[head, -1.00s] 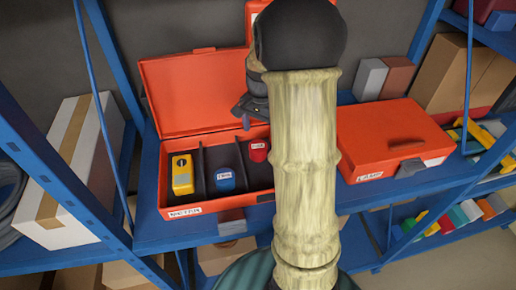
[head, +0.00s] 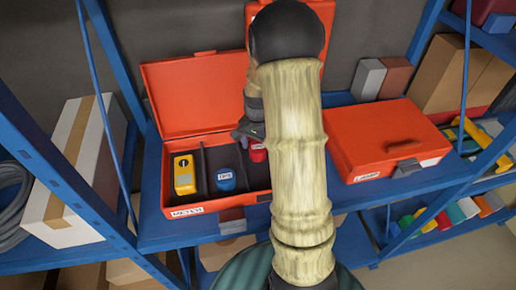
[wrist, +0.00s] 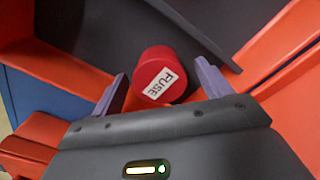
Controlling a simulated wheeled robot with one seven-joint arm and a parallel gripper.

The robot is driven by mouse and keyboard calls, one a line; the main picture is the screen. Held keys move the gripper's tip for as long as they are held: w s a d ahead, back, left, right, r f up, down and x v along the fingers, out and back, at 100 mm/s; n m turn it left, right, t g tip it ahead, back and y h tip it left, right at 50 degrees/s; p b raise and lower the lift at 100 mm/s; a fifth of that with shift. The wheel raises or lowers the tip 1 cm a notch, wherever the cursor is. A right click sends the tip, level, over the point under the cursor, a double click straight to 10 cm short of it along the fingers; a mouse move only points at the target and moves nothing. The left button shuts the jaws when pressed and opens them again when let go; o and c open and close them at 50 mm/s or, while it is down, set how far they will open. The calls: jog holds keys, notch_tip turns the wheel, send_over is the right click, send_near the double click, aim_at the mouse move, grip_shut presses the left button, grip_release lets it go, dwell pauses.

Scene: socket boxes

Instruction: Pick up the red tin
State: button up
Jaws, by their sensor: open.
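The red tin (head: 258,152) stands in the right compartment of the open orange box (head: 182,203). In the wrist view the red tin (wrist: 160,72) carries a white label reading FUSE. It sits between the two purple-grey fingers of my gripper (wrist: 158,82), which are open, with a gap visible on the right side. In the head view my gripper (head: 248,131) is just above and beside the tin, and my arm hides part of the box there.
A yellow meter (head: 184,174) and a blue tin (head: 226,179) stand in the other compartments, split by dark dividers. A closed orange box (head: 388,137) labelled LAMP sits to the right on the blue shelf (head: 160,232). The open lid (head: 195,92) rises behind.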

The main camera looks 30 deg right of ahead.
aim_at(258, 146)
dwell(0.5)
jog(key=c, duration=1.1)
jog(key=shift+r, duration=0.1)
jog(key=shift+c, duration=0.2)
notch_tip(258, 146, up, 10)
jog(key=shift+f+b, duration=0.1)
jog(key=shift+b, duration=1.15)
